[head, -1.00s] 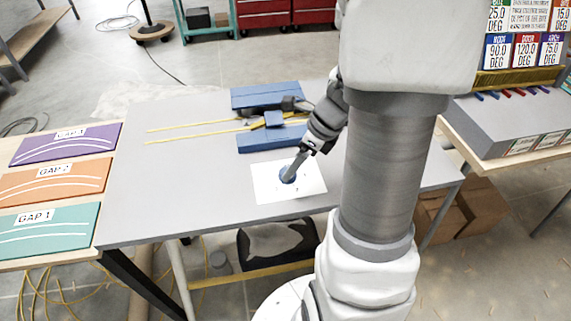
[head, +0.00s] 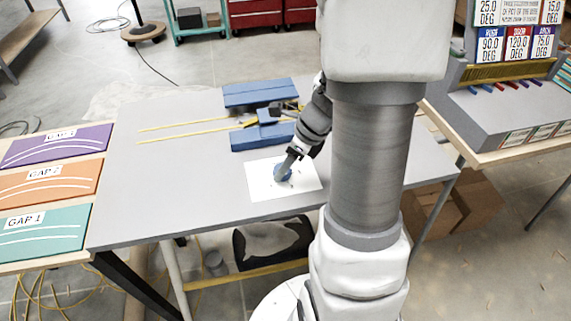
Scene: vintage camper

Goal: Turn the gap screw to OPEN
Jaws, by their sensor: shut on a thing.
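The fingers cover part of the knob and of any marking on the plate. I cannot read an OPEN mark or tell the knob's angle at this size.
Blue blocks (head: 260,93) with yellow rods (head: 185,127) lie behind the plate on the grey table (head: 180,200). Purple, orange and teal GAP panels (head: 40,230) lie at the left. A grey console (head: 510,105) stands at the right. The table's left part is clear.

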